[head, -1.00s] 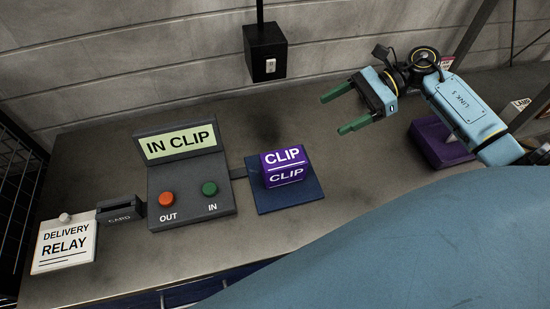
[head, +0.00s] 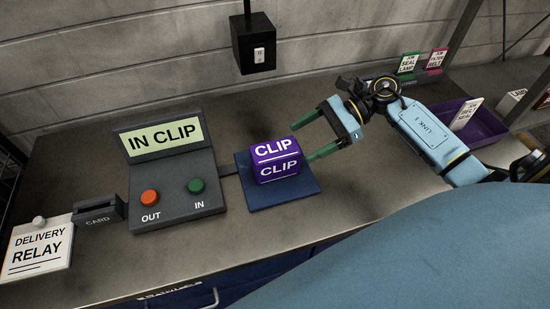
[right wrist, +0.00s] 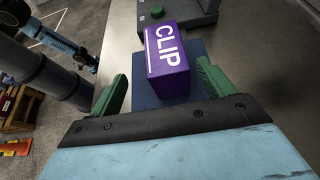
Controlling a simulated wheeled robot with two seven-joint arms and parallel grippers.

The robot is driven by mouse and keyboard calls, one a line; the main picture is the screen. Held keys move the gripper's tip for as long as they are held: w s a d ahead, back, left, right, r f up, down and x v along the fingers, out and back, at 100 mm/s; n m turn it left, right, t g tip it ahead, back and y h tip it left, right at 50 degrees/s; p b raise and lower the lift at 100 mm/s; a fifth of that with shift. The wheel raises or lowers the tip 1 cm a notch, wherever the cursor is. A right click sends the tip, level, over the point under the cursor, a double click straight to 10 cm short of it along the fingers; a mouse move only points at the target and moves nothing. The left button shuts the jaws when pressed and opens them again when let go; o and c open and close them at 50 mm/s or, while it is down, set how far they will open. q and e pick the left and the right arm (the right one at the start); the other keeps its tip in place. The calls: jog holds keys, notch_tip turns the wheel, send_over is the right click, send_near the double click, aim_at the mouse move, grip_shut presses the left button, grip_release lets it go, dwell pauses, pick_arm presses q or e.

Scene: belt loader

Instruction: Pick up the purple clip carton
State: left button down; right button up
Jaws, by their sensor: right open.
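The purple clip carton (head: 275,159), lettered CLIP in white, stands on a dark blue pad (head: 258,203) beside the control box. My right gripper (head: 302,141) is open, just right of the carton, with its green fingers pointing toward it. In the head view the near finger's tip is close to the carton's right side; I cannot tell if they touch. In the right wrist view the carton (right wrist: 170,60) is ahead, between the lines of the two open green fingers (right wrist: 165,85), and nothing is held. My left gripper is not in view.
A grey control box (head: 172,187) with an IN CLIP display, a red OUT button and a green IN button is left of the pad. A card slot (head: 100,213) and a DELIVERY RELAY sign (head: 37,250) are further left. A purple tray (head: 487,127) is at right.

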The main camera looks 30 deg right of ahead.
aim_at(281, 152)
jog(key=x, duration=0.2)
jog(key=p+x, duration=0.1)
jog(key=x, duration=0.4)
jog(key=shift+w+f+p, duration=0.25)
jog(key=shift+w+p, duration=0.05)
jog(key=shift+w, duration=0.15)
jog(key=c, duration=1.2)
